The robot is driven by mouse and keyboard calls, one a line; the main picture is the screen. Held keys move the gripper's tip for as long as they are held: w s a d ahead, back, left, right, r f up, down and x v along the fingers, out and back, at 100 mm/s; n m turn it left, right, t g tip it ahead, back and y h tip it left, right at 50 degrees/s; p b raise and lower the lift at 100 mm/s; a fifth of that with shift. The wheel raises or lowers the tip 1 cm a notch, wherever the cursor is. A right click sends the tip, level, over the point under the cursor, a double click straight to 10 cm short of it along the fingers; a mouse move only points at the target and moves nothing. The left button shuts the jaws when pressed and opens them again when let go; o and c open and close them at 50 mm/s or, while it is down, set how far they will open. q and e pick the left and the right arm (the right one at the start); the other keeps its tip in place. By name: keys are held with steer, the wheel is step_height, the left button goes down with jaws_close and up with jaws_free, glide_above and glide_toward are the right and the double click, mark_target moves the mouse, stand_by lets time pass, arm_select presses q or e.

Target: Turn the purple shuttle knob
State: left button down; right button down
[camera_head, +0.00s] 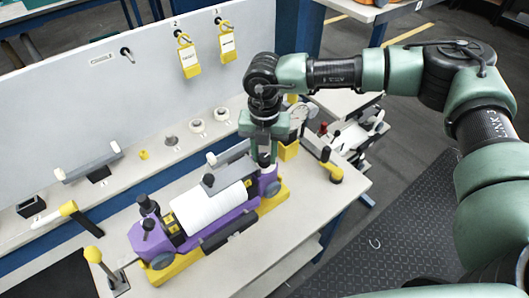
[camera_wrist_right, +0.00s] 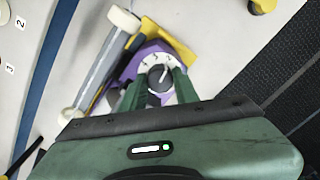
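The purple shuttle (camera_head: 150,236) lies on the bench with a white roll (camera_head: 208,205) in its middle and yellow strips along its base. Its knob (camera_wrist_right: 157,78), a grey pointer on a round white dial with dark marks, shows in the right wrist view at the shuttle's purple end. In the head view the gripper hides this knob. My right gripper (camera_head: 266,160) points down over the shuttle's right end. In the right wrist view its two fingers (camera_wrist_right: 158,90) stand apart on either side of the knob. I cannot tell if they touch it. My left gripper is not in view.
The white bench (camera_head: 285,240) has some free room in front of the shuttle. Yellow-handled levers (camera_head: 93,255) stand at left, and another yellow-knobbed handle (camera_head: 335,172) is at right. A grey back panel (camera_head: 70,95) carries yellow tags (camera_head: 188,60). Dark matting (camera_head: 410,225) covers the floor.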

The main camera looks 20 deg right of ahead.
steer(key=shift+f+n+b, duration=0.15)
steer(key=shift+n+b, duration=0.25)
steer(key=shift+b, duration=0.25)
steer(key=n+b, duration=0.6)
steer(key=b, duration=0.1)
steer(key=shift+f+n, duration=0.1)
steer(key=shift+n, duration=0.2)
steer(key=n+b, duration=0.3)
steer(key=shift+n, duration=0.3)
steer(key=n+b, duration=0.3)
steer(key=shift+n, duration=0.4)
steer(key=n+b, duration=0.1)
steer(key=n, duration=0.1)
steer(key=shift+n, duration=0.3)
steer(key=n+b, duration=0.1)
steer(key=n, duration=0.2)
steer(key=shift+r+b, duration=0.2)
steer(key=shift+b, duration=0.15)
steer(key=shift+n+b, duration=0.35)
steer(key=shift+n, duration=1.25)
steer(key=shift+r, duration=0.1)
